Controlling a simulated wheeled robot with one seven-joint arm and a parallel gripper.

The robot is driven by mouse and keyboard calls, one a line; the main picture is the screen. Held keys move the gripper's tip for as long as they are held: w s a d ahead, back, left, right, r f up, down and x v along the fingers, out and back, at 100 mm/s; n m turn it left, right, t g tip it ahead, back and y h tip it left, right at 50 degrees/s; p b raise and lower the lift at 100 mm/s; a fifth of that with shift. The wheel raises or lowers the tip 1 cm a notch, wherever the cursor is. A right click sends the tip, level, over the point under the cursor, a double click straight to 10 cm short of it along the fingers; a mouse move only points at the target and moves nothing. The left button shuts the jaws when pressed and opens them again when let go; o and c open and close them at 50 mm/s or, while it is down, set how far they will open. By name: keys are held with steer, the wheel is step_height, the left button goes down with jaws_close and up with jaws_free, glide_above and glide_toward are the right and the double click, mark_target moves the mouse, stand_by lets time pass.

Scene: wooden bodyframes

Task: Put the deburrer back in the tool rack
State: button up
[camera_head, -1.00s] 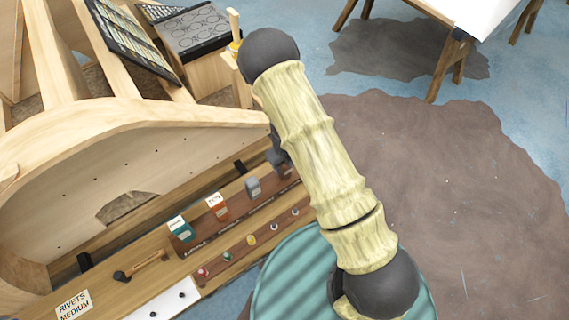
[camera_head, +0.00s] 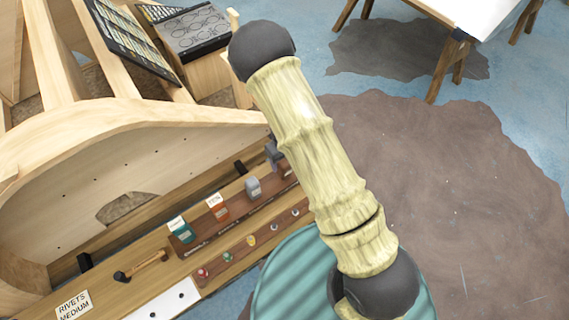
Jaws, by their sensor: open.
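The tool rack (camera_head: 205,243) is a long brown wooden strip on the bench at lower centre. A teal tool (camera_head: 181,231), an orange tool (camera_head: 218,209) and a grey tool (camera_head: 253,188) stand in it. A small tool with a wooden handle (camera_head: 148,263) and a dark end lies on the plank left of the rack. I cannot tell which of these, if any, is the deburrer. My pale arm crosses the middle of the view and hides the right end of the rack. I do not clearly see my gripper. A dark grey shape (camera_head: 273,154) shows at the arm's left edge.
A curved wooden frame (camera_head: 130,150) rises behind the bench. Several small coloured pieces (camera_head: 228,257) sit in the front strip. A "RIVETS MEDIUM" label (camera_head: 74,304) is at lower left. A white-topped table (camera_head: 490,15) stands at far right; the floor (camera_head: 450,190) before it is clear.

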step_height(320, 180, up, 9)
steer(key=shift+f, duration=0.2)
stand_by(0.6)
steer(key=s+d+r+n+t, duration=0.1)
steer(key=s+d+r+n, duration=0.5)
steer(key=n, duration=0.8)
steer(key=s+d+r+n+t, duration=0.1)
steer(key=s+d+r+n, duration=0.5)
steer(key=r+n, duration=0.5)
steer(key=shift+s+d+r+n+t, duration=0.3)
steer(key=shift+d+n, duration=0.55)
steer(key=shift+n, duration=1.25)
